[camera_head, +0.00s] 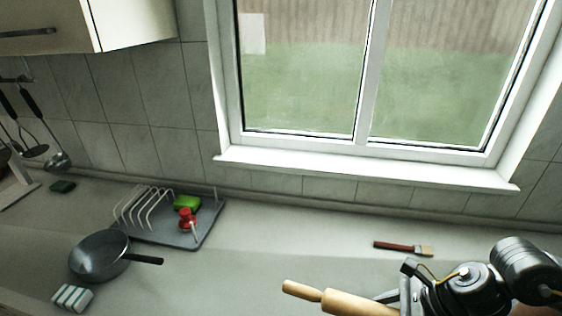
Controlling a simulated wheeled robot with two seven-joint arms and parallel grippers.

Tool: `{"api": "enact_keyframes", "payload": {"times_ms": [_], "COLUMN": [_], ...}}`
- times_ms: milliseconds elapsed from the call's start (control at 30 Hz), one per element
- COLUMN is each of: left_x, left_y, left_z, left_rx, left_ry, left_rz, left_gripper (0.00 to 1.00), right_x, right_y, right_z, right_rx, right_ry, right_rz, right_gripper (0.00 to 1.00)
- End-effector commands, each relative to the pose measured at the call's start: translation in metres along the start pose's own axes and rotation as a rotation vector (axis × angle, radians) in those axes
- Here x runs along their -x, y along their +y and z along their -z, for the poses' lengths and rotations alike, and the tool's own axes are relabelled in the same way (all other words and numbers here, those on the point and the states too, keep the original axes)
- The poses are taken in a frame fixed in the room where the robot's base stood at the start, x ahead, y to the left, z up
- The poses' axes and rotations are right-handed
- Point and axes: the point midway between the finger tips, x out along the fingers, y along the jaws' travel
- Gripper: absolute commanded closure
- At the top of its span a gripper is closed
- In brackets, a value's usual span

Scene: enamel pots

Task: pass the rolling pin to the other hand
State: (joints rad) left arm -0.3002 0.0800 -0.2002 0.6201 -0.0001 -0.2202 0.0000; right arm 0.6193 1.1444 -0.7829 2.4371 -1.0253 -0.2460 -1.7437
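The wooden rolling pin (350,303) is at the bottom, right of centre. Its left handle points up and left, and its other end is cut off by the lower edge or hidden behind my arm. My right gripper (398,298) comes in from the right and its fingers meet the pin's body; it appears shut on it, though the fingertips are partly hidden. Whether the pin touches the counter cannot be seen. My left gripper is not in view.
A grey dish rack (205,232) with a green sponge (187,202) and a red-topped item (187,217) stands left. A dark pan (98,256) and a striped sponge (72,297) lie nearby. A brush (403,248) lies behind my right gripper. The middle counter is clear.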

Motion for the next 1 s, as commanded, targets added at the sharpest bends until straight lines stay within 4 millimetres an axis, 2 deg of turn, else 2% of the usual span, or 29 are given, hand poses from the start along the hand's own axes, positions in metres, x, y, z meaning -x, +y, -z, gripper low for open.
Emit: {"api": "enact_keyframes", "payload": {"times_ms": [33,200,400,833,1000], "left_x": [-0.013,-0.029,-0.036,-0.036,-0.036], "left_y": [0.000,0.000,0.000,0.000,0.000], "left_z": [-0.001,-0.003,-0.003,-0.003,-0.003], "left_rx": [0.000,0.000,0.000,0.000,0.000], "left_ry": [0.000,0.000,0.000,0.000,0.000], "left_rz": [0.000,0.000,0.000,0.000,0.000], "left_gripper": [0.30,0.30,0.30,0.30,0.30], "right_x": [-0.008,-0.014,-0.013,-0.012,-0.018], "right_y": [-0.014,-0.045,-0.064,-0.066,-0.062], "right_z": [-0.007,-0.031,-0.048,-0.052,-0.073], "right_rx": [-0.014,-0.083,-0.127,-0.133,-0.081], "right_ry": [-0.009,-0.011,-0.012,-0.011,-0.015], "right_rz": [0.026,0.086,0.127,0.130,0.086], "right_gripper": [0.91,0.91,0.91,0.91,0.91]}}
